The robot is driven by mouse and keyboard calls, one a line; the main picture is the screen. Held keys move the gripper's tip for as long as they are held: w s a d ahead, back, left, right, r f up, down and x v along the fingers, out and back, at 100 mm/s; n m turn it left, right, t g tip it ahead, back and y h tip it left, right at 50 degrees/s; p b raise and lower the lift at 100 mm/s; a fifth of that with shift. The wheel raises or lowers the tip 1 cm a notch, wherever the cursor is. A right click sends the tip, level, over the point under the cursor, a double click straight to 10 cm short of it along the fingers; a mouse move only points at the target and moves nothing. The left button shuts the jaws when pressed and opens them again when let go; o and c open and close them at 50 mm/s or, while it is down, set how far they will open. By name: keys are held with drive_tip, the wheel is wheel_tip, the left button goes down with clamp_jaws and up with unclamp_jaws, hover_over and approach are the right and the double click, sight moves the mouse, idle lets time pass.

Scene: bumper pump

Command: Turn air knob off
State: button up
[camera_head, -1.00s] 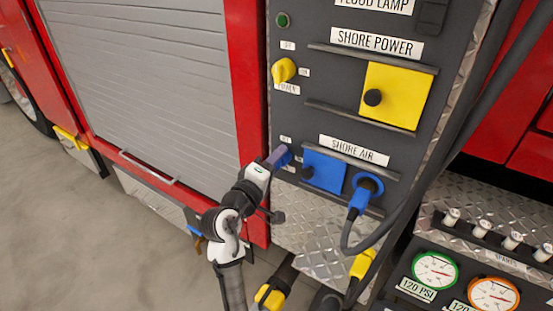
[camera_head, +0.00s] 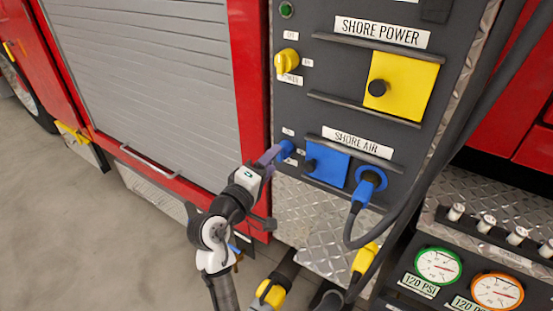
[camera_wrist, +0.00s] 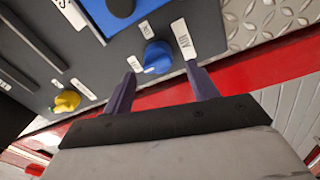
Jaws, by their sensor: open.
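The blue air knob (camera_head: 286,149) sits on the dark panel, left of the blue shore air cover. In the wrist view the air knob (camera_wrist: 157,57) lies ahead, between and beyond my two purple fingertips, with labels around it. Its white pointer mark shows on its near side. My gripper (camera_head: 270,158) is at the knob in the head view, partly overlapping it. In the wrist view my gripper (camera_wrist: 160,82) is open and its jaws hold nothing. I cannot tell whether a finger touches the knob.
A yellow power knob (camera_head: 287,60) sits above on the same panel. The blue shore air cover (camera_head: 328,162) and a blue plug (camera_head: 362,190) with a black cable are close at right. A yellow cover (camera_head: 408,85) is higher up. Open floor (camera_head: 70,220) lies at left.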

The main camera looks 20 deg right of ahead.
drive_tip(key=b+v, duration=0.2)
drive_tip(key=v, duration=0.8)
